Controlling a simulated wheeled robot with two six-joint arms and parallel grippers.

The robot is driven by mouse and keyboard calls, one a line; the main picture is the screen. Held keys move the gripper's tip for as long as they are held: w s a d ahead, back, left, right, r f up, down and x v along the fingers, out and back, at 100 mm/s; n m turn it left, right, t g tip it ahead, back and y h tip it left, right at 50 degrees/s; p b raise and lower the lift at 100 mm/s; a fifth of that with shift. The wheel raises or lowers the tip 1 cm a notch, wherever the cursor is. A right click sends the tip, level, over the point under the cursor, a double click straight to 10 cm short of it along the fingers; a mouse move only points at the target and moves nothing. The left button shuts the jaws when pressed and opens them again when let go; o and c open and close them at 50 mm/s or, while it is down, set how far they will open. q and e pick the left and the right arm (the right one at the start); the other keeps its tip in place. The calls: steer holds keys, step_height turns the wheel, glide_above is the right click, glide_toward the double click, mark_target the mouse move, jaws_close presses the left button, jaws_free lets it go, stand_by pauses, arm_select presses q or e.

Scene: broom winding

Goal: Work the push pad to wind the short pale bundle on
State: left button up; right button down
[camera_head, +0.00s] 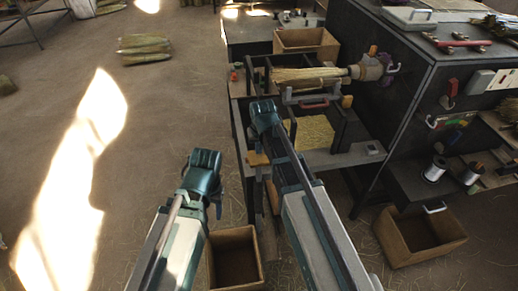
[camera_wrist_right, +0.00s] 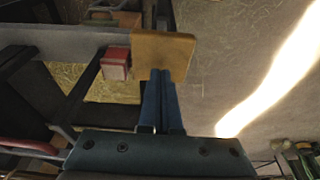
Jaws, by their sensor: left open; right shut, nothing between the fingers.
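The push pad (camera_head: 257,159) is a small tan block at the left front of the winding bench. It also shows in the right wrist view (camera_wrist_right: 163,48). My right gripper (camera_wrist_right: 164,76) is shut and empty, its fingertips at the near edge of the pad; I cannot tell whether they touch. The short pale bundle (camera_head: 304,77) lies level in the machine, its right end at the metal winding head (camera_head: 371,69). My left gripper (camera_head: 203,172) is open and empty, over the floor left of the bench; its fingertips are hard to make out.
A red block (camera_wrist_right: 116,63) sits beside the pad. Yellow straw (camera_head: 311,134) lies in the bench's front bay. An open box (camera_head: 262,262) stands on the floor below my arms, and another (camera_head: 456,249) at right.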

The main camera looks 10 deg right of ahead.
steer(key=shift+s+f+b, duration=0.1)
steer(key=shift+f+b, duration=4.5)
steer(key=shift+f, duration=0.1)
steer(key=shift+r, duration=0.15)
steer(key=p+v, duration=0.3)
steer(key=w+p+v, duration=0.1)
steer(key=p+v, duration=0.2)
steer(key=w+p+v, duration=0.1)
steer(key=p+v, duration=0.2)
steer(key=shift+w+r+p, duration=0.15)
steer(key=shift+r+p, duration=0.2)
steer(key=shift+f, duration=0.1)
steer(key=s+a+n+g, duration=0.1)
steer(key=s+a+n, duration=0.1)
steer(key=s, duration=0.8)
steer(key=s+a+n+g+h, duration=0.1)
steer(key=s+a, duration=0.4)
steer(key=s, duration=0.6)
steer(key=shift+s+f+n+g, duration=0.3)
steer(key=shift+n+g, duration=0.1)
steer(key=shift+g, duration=0.2)
